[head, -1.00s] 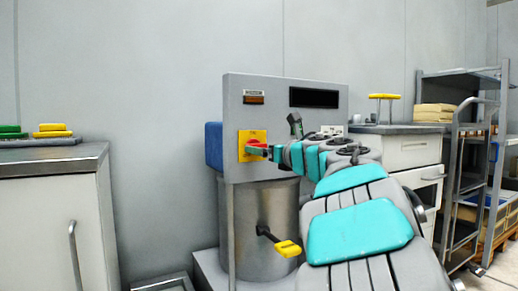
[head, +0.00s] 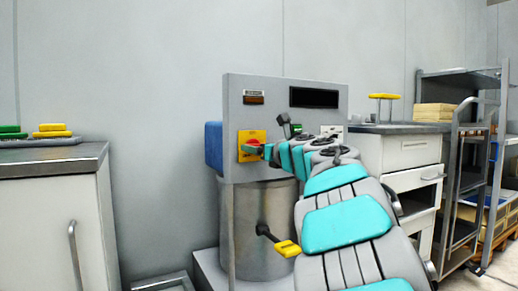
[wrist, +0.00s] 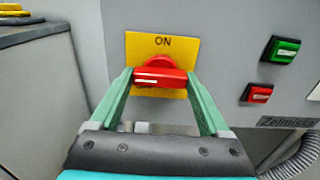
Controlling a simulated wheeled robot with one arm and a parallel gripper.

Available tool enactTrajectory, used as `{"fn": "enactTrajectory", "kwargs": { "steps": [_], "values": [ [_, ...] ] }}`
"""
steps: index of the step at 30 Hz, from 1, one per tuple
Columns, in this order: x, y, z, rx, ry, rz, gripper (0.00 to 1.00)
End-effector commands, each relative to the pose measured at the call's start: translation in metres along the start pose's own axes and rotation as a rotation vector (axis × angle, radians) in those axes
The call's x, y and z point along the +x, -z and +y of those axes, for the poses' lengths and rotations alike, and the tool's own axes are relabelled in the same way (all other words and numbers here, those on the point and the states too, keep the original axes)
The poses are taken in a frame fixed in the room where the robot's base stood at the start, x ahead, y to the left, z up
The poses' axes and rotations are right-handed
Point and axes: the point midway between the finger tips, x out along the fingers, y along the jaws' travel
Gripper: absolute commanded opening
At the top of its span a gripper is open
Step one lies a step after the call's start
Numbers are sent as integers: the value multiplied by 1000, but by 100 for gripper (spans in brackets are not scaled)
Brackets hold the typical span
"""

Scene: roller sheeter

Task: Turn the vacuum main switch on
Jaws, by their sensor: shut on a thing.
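The vacuum main switch is a red rotary knob (wrist: 158,77) on a yellow plate (wrist: 134,45) marked ON at its top. In the wrist view its grip bar lies roughly level, with a white line towards its left end. My gripper (wrist: 160,80) has its two green fingers on the bar's left and right ends, shut on it. In the head view the yellow plate (head: 243,136) is on the left of the grey panel. My gripper (head: 261,148) reaches it from the right and hides part of the knob (head: 253,143).
The grey panel (head: 270,120) also carries a green button (wrist: 285,49), a red button (wrist: 259,93) and a dark display (head: 314,97). A yellow-handled lever (head: 287,248) sticks out below, in front of a metal drum (head: 262,210). A cabinet (head: 50,210) stands at left.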

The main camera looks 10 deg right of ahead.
Motion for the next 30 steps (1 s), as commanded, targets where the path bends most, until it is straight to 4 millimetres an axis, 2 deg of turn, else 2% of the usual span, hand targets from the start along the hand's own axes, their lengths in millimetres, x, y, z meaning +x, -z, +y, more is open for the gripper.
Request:
{"fn": "enactTrajectory", "kwargs": {
  "steps": [1, 9, 20, 30],
  "values": [
    [0, 0, 0, 0, 0, 0, 55],
    [0, 0, 0, 0, 0, -1, 25],
    [0, -3, 0, 58, 0, -1, 24],
    [-1, -5, 0, 309, 0, 0, 24]
  ]
}}
